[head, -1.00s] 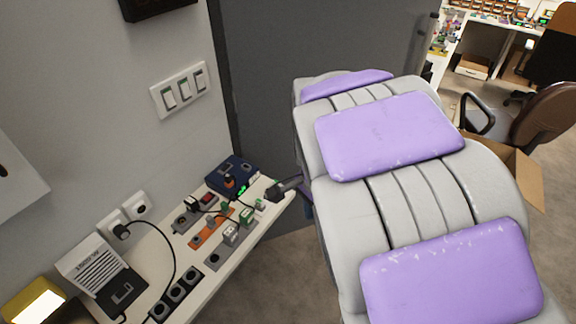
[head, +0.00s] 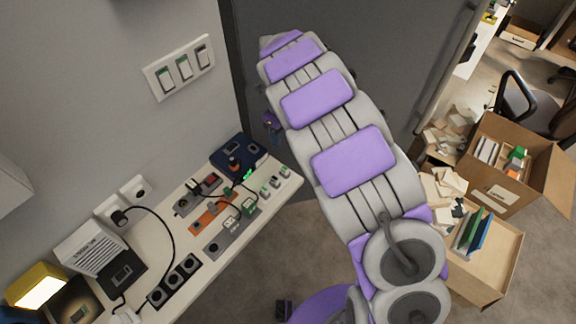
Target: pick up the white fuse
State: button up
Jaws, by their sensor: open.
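Several small white-and-green blocks stand on the narrow white shelf (head: 135,262) along the wall. One white block (head: 230,223) sits in a grey holder, and other blocks (head: 264,193) stand in a row toward the shelf's far right end. They are too small for me to tell which is the white fuse. A small dark and purple part of my gripper (head: 270,121) shows beside my arm, above and beyond the shelf's far end, apart from the blocks. My arm hides most of it. It is open, and I see nothing held.
A dark blue box (head: 238,151), an orange strip (head: 212,213), black sockets (head: 173,281), cables and a lit yellow lamp (head: 38,286) crowd the shelf. Wall switches (head: 181,68) are above. Open cartons (head: 530,165) stand at right. Grey floor is clear beside the shelf.

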notch_tip(320, 180, down, 3)
jog(key=b, duration=0.3)
send_over(284, 168)
jog(key=d, duration=0.1)
notch_tip(284, 168, down, 8)
jog(key=shift+r, duration=0.15)
jog(key=shift+a+f, duration=0.1)
jog(key=shift+f, duration=0.2)
jog(key=shift+a+f, duration=0.5)
notch_tip(284, 168, down, 4)
jog(key=shift+r+b, duration=0.15)
jog(key=shift+b, duration=0.6)
jog(key=shift+d+f, duration=0.2)
jog(key=shift+f, duration=0.15)
jog(key=shift+d, duration=0.2)
jog(key=shift+a, duration=0.35)
jog(key=c, duration=0.5)
jog(key=shift+d, duration=0.1)
grip_shut()
